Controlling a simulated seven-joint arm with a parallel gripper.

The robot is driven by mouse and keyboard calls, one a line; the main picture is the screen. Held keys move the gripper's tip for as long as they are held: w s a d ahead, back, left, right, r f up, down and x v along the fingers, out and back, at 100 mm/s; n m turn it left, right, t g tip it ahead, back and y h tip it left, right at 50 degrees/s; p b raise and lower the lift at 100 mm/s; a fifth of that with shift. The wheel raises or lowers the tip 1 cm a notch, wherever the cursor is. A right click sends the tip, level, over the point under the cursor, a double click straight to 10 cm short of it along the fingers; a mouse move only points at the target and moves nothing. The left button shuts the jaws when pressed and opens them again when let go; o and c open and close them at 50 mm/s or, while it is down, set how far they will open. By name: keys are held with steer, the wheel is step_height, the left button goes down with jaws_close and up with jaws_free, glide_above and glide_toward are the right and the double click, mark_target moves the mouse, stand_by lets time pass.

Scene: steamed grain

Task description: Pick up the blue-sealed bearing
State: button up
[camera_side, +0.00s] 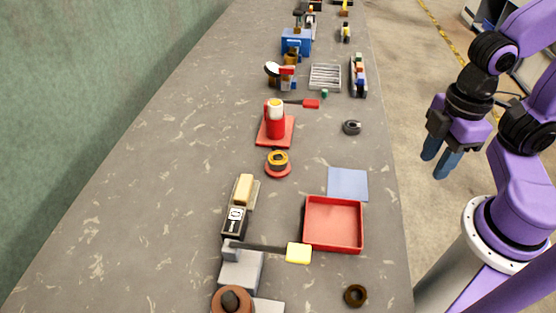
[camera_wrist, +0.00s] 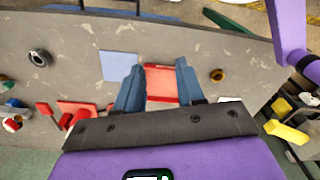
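A dark ring-shaped bearing (camera_side: 346,129) lies flat on the grey bench near its right edge in the side view. It also shows at the left of the wrist view (camera_wrist: 33,61); its seal colour is too small to tell for sure. A brown-bronze ring (camera_side: 347,297) lies near the front right, and at the right of the wrist view (camera_wrist: 213,77). My gripper (camera_side: 440,160) is held off the bench's right side, clear of both rings. Its blue fingers (camera_wrist: 159,66) are apart with nothing gripped between them.
A red tray (camera_side: 307,236) and a flat blue square (camera_side: 347,184) lie between the two rings. A red-handled tool (camera_side: 311,104), a metal grate (camera_side: 325,77) and a yellow-handled tool (camera_side: 298,253) are on the bench. Bare bench surrounds the dark bearing.

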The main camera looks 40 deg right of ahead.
steer(key=o, duration=0.7)
steer(key=shift+c, duration=0.2)
steer(key=n, duration=0.9)
glide_above(278, 156)
steer(key=f, duration=1)
steer(key=shift+w+a+f, duration=0.2)
steer(key=shift+w+f, duration=0.1)
steer(key=shift+f, duration=0.05)
steer(key=f, duration=0.4)
steer(key=shift+s+d, duration=0.25)
steer(key=shift+f, duration=0.6)
